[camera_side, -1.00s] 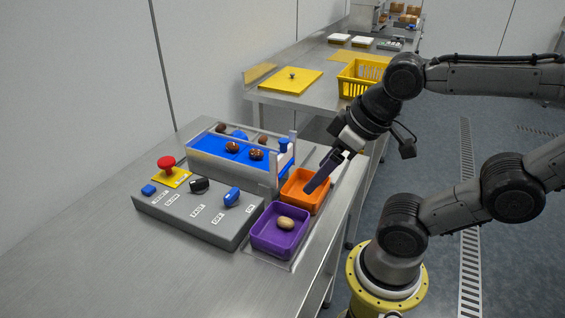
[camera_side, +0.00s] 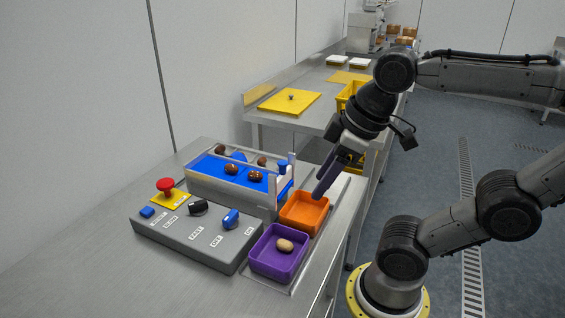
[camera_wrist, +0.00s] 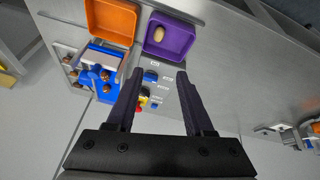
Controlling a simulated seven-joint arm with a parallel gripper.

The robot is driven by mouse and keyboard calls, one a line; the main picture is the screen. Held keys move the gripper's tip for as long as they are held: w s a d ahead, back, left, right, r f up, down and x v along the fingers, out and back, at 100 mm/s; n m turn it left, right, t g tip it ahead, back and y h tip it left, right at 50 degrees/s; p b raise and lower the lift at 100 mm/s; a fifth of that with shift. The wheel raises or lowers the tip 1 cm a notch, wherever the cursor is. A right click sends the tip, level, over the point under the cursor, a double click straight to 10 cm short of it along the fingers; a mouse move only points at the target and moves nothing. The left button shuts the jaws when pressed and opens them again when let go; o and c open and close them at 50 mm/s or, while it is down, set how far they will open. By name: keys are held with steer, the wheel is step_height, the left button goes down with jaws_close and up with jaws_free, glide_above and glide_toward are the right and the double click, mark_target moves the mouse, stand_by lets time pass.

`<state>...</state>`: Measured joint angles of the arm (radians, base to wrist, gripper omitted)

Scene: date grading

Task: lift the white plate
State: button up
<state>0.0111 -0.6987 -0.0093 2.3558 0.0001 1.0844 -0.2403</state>
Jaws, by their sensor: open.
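My gripper (camera_side: 319,192) hangs above the orange bin's back right part in the side view, pointing down and to the left. In the wrist view my gripper (camera_wrist: 160,76) shows two dark fingers spread apart with nothing between them. No thing is clearly a white plate. Two white-topped flat items (camera_side: 348,61) lie far back on the rear table, too small to tell what they are.
An orange bin (camera_side: 327,216) is empty. A purple bin (camera_side: 256,258) holds one pale brown date (camera_side: 285,245). A grey control panel (camera_side: 180,232) with a red button (camera_side: 165,184) and a blue conveyor (camera_side: 207,166) with dark dates stand left. A yellow lid (camera_side: 275,103) lies behind.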

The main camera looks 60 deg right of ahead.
steer(key=w+d+r+n+g, duration=0.2)
steer(key=w+d+r, duration=0.1)
steer(key=w+r, duration=0.25)
steer(key=m+g, duration=0.2)
steer(key=g, duration=0.1)
glide_above(283, 162)
step_height(283, 162, down, 13)
steer(key=shift+f, duration=0.1)
jaws_close()
stand_by(1.3)
